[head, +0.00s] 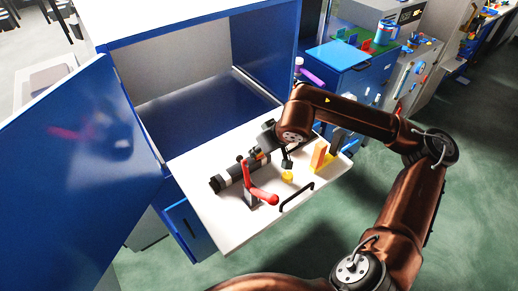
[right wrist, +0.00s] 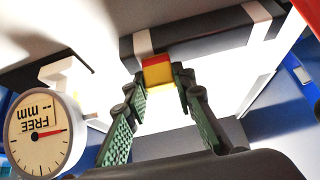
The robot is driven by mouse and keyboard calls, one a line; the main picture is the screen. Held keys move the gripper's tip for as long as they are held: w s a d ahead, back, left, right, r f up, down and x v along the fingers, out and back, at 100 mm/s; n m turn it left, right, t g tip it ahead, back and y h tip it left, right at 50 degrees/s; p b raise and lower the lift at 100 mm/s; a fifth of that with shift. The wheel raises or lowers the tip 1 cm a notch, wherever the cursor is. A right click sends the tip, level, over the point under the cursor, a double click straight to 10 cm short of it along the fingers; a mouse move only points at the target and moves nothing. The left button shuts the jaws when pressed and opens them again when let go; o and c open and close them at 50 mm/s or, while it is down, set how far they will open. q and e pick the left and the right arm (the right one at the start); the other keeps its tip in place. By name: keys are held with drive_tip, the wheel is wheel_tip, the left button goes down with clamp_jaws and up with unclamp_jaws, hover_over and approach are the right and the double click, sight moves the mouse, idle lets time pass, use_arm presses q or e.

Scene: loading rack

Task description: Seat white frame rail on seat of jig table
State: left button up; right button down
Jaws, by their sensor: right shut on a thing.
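The frame rail (head: 236,175) is a dark bar with white bands, lying across the white jig table (head: 226,226) in the head view. It also spans the top of the right wrist view (right wrist: 200,38). A red-and-yellow block (right wrist: 158,74) shows against the rail, between my right fingertips (right wrist: 162,82), and looks like part of it. My right gripper (head: 263,150) is shut on this block; in the head view my arm partly hides it. I cannot tell whether the rail rests fully in the seat. My left gripper is not in view.
A red lever clamp (head: 262,195) stands by the rail. A yellow-orange block (head: 319,156) and a black handle (head: 297,197) are toward the table's right and front. A dial (right wrist: 42,133) reads "FREE". The open blue door (head: 70,160) and cabinet flank the table.

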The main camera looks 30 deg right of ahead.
drive_tip(key=c, duration=1.6)
unclamp_jaws()
drive_tip(key=shift+o, duration=0.3)
drive_tip(key=shift+f, duration=0.15)
drive_tip(key=shift+s, duration=0.1)
